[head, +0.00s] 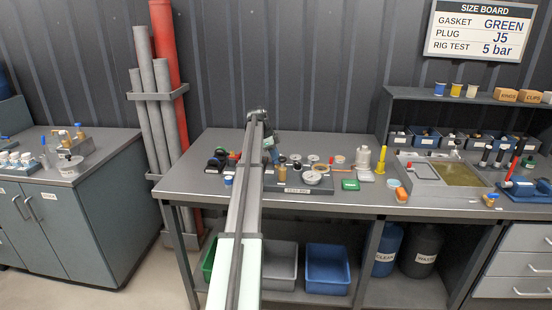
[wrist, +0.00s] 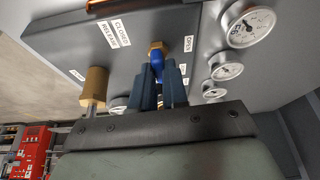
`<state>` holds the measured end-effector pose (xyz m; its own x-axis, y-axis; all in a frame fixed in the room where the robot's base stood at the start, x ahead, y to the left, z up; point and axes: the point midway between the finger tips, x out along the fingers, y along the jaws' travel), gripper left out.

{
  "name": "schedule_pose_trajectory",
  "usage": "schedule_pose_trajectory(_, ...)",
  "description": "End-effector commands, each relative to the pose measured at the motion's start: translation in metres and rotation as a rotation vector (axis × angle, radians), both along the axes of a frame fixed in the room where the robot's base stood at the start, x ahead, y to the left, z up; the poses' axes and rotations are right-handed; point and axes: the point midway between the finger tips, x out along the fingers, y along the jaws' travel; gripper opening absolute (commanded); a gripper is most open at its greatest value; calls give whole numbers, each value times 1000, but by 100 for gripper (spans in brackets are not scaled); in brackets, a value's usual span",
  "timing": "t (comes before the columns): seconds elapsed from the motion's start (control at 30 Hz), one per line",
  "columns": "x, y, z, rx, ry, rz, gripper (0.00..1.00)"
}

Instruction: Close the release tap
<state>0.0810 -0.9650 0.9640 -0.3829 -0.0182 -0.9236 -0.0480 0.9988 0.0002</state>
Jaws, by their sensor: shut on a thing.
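The release tap shows in the wrist view as a blue handle (wrist: 157,60) on a brass fitting (wrist: 157,46). It sits on the grey panel (wrist: 70,45) of the test rig. My gripper (wrist: 160,74) is shut on the blue handle, with one dark finger on each side. The labels RELEASE and CLOSED (wrist: 118,32) are left of the tap, and OPEN (wrist: 188,43) is just right of it. The fingers hide the lower part of the handle. In the head view my arm reaches over the bench, and I cannot make out the tap there.
Several round gauges (wrist: 250,27) stand right of the tap, and a brass cylinder (wrist: 94,84) stands close on the left.

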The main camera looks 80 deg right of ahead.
Motion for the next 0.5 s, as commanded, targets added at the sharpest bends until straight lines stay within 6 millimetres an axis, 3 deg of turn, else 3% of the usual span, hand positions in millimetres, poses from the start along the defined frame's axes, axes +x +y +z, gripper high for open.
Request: schedule_pose_trajectory(0.5,1,0,0,0,-2,-65,0)
